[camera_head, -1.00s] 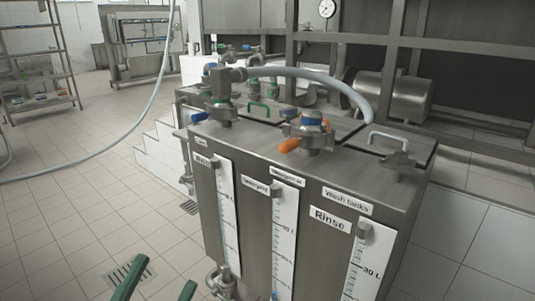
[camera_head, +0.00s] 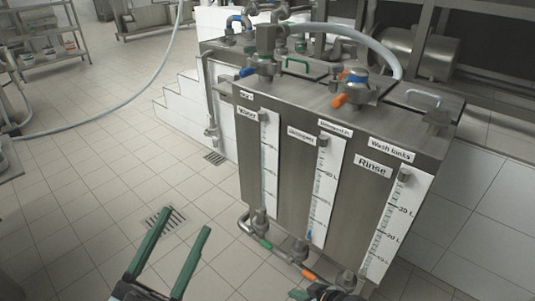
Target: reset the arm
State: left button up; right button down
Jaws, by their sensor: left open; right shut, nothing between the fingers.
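My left gripper (camera_head: 187,218) rises from the bottom edge of the head view. Its two green fingers stand wide apart with bare tiled floor between them. It is open and empty, in front of and to the left of the wash tanks. My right gripper (camera_head: 298,294) shows only as a green fingertip and a dark part at the bottom edge, just below the tank pipes in the picture. It is shut on nothing, and most of it is cut off by the frame.
The steel wash tanks (camera_head: 228,148) carry level scales, labels, and valves with blue and orange handles on top. A pipe (camera_head: 273,251) with valves runs along their foot. A pale hose (camera_head: 115,108) crosses the floor. A shelf rack (camera_head: 46,40) stands far left. The floor at left is largely clear.

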pick_arm(q)
jog(key=w+a+f+n+g+y+p, duration=0.2)
jog(key=w+f+n+g+y+p, duration=0.15)
jog(key=p, duration=0.45)
pick_arm(e)
jog(key=s+a+r+m+t, duration=0.15)
jog(key=s+r, duration=0.35)
jog(key=r, duration=0.5)
pick_arm(q)
jog(key=s+a+f+n+g+y+p, duration=0.2)
jog(key=s+f+g+y+p, duration=0.3)
jog(key=p, duration=1)
jog(key=s+f+n+g, duration=0.1)
jog(key=s+f+g, duration=0.2)
jog(key=s+f, duration=0.1)
jog(key=shift+a+f, duration=0.25)
jog(key=shift+f, duration=0.65)
pick_arm(e)
jog(key=s+d+r+m+h, duration=0.1)
jog(key=s+d+r, duration=0.4)
jog(key=r, duration=0.2)
jog(key=s+d+r+m+t+h, duration=0.1)
jog(key=s+d+r+m+h, duration=0.1)
jog(key=s+d+r, duration=0.2)
notch_tip(320, 180, up, 4)
jog(key=shift+s+d+r, duration=0.1)
jog(key=shift+s+d, duration=0.3)
jog(key=shift+s, duration=0.85)
